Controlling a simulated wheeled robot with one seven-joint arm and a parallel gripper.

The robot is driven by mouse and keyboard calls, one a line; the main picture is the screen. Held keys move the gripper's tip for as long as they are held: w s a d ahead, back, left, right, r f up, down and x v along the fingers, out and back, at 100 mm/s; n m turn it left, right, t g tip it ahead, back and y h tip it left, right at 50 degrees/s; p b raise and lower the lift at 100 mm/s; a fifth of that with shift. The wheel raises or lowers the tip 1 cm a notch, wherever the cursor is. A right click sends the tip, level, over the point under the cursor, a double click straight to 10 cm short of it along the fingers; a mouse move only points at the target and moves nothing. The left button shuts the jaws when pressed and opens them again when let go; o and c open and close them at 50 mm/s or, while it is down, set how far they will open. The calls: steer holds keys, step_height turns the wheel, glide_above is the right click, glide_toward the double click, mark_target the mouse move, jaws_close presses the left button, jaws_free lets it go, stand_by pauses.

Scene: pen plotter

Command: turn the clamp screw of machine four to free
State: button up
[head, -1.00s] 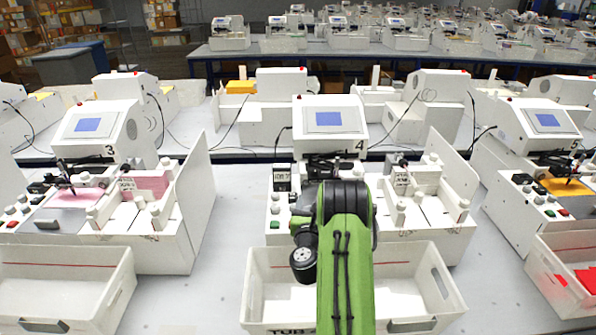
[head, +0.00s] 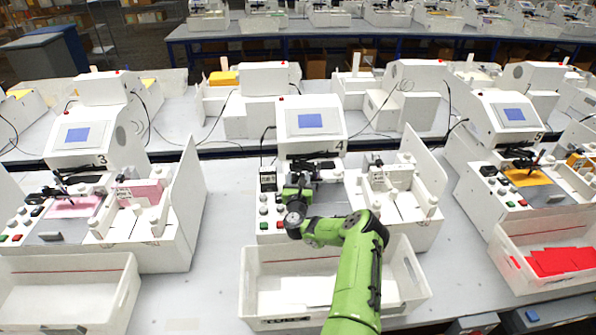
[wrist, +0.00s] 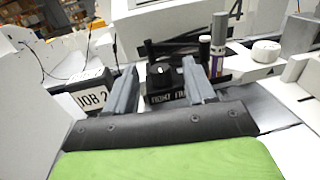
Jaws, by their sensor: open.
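Machine four (head: 290,140), a white plotter with a blue screen and a "4" on its front, stands in the middle of the head view. My gripper (head: 300,172) reaches over its left half, in front of the dark pen carriage. In the wrist view my gripper (wrist: 161,84) is open, with one grey finger on each side of a black knob (wrist: 160,73), which looks like the clamp screw. The knob sits above a dark plate with small white lettering, partly hidden by my gripper. I cannot tell whether the fingers touch the knob, or which way it points.
A purple-and-grey pen (wrist: 217,45) stands upright right of the fingers, with a white round knob (wrist: 266,52) beyond it. A "JOB 2" box (wrist: 90,96) is close to the left finger. A white bin (head: 262,290) lies below my arm. Machines three and five stand on either side.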

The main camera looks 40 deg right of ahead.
steer(key=shift+x, duration=0.85)
steer(key=shift+f, duration=0.1)
jaws_close()
